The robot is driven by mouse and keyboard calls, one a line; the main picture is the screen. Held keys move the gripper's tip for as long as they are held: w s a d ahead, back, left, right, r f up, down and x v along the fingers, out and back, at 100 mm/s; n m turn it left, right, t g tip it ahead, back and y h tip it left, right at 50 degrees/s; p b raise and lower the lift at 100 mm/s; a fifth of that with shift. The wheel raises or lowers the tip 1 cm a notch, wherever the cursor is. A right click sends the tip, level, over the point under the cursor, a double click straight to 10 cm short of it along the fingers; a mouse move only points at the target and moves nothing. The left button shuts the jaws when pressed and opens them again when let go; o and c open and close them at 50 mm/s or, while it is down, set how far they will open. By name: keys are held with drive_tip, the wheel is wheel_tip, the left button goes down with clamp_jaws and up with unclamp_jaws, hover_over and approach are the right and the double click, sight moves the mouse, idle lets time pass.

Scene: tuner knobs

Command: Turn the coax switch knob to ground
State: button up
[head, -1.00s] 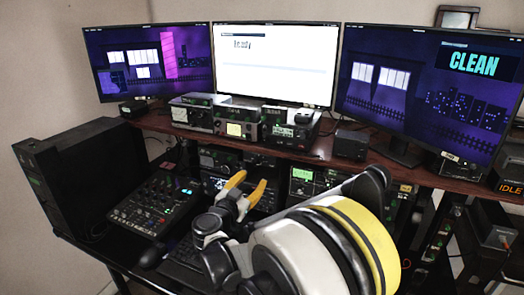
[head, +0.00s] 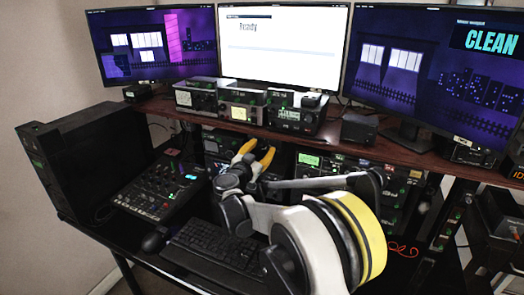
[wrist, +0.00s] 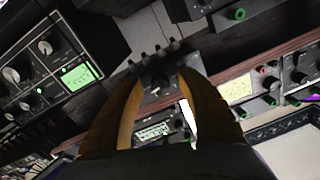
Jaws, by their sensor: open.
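My gripper (head: 257,153) has yellow fingers and is open, in front of the gear under the shelf in the head view. In the wrist view its two fingers (wrist: 161,80) stand apart. Between and beyond them is a small dark box with several connectors along one edge, which looks like the coax switch (wrist: 153,65). A small pale knob or pointer (wrist: 155,90) shows on its face, in the gap between the fingers. I cannot see contact, and the pointer's setting is too small to read. In the head view I cannot make out this box behind the gripper.
The brown shelf (head: 385,150) carries several radios (head: 240,112) and three monitors above the gripper. A mixer (head: 160,190), a keyboard (head: 215,245) and a mouse (head: 155,239) lie on the black desk. More radios (head: 310,170) stand under the shelf, close beside the arm.

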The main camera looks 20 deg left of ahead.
clamp_jaws()
